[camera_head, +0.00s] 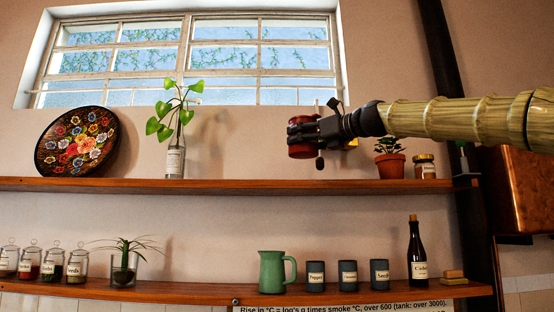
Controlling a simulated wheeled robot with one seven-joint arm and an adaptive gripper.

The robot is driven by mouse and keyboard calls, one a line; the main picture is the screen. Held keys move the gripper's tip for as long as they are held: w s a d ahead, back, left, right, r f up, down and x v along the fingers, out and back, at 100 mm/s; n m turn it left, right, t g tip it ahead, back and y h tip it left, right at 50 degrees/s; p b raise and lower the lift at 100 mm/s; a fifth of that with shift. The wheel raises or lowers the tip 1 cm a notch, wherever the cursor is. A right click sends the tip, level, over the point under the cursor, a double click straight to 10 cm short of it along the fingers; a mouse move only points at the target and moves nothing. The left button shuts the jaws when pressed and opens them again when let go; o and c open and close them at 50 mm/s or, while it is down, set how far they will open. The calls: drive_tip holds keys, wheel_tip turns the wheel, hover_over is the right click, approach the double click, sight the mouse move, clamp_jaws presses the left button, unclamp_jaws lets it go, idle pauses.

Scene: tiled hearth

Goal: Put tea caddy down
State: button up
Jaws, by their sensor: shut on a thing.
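My gripper (302,134) is in the upper middle of the head view, at the end of my arm reaching in from the right. It is shut on a small red thing, taken as the tea caddy (301,151), whose top and bottom show past the dark fingers. The caddy appears upright, and its middle is hidden by the gripper. It shows above the upper wooden shelf (250,185), with wall visible between its bottom and the shelf.
On the upper shelf stand a painted plate (76,141), a bottle with a sprig (175,158), a potted plant (390,163) and a labelled jar (425,167). The shelf between bottle and pot is clear. The lower shelf holds a green jug (272,272), canisters (347,273) and a dark bottle (417,256).

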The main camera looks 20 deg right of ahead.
drive_tip(key=w+p, duration=0.1)
drive_tip(key=w, duration=0.1)
drive_tip(key=w+a+p, duration=0.1)
drive_tip(key=w, duration=0.1)
drive_tip(key=w+a+p, duration=0.1)
drive_tip(key=w, duration=0.1)
drive_tip(key=shift+w+f, duration=0.4)
drive_tip(key=p+x, duration=0.1)
drive_tip(key=x, duration=0.1)
drive_tip(key=p+x, duration=0.1)
drive_tip(key=x, duration=0.1)
drive_tip(key=d+f+p+x, duration=0.1)
drive_tip(key=x, duration=0.1)
drive_tip(key=shift+w+a, duration=0.2)
drive_tip(key=shift+w, duration=0.3)
drive_tip(key=shift+w+a+f+p, duration=0.15)
drive_tip(key=shift+f+p, duration=0.55)
drive_tip(key=shift+f, duration=0.5)
drive_tip(key=shift+d+f, duration=0.25)
drive_tip(key=shift+f, duration=0.4)
drive_tip(key=shift+a, duration=0.3)
drive_tip(key=o, duration=0.9)
drive_tip(key=shift+f, duration=0.1)
drive_tip(key=o, duration=0.4)
drive_tip(key=shift+d, duration=0.15)
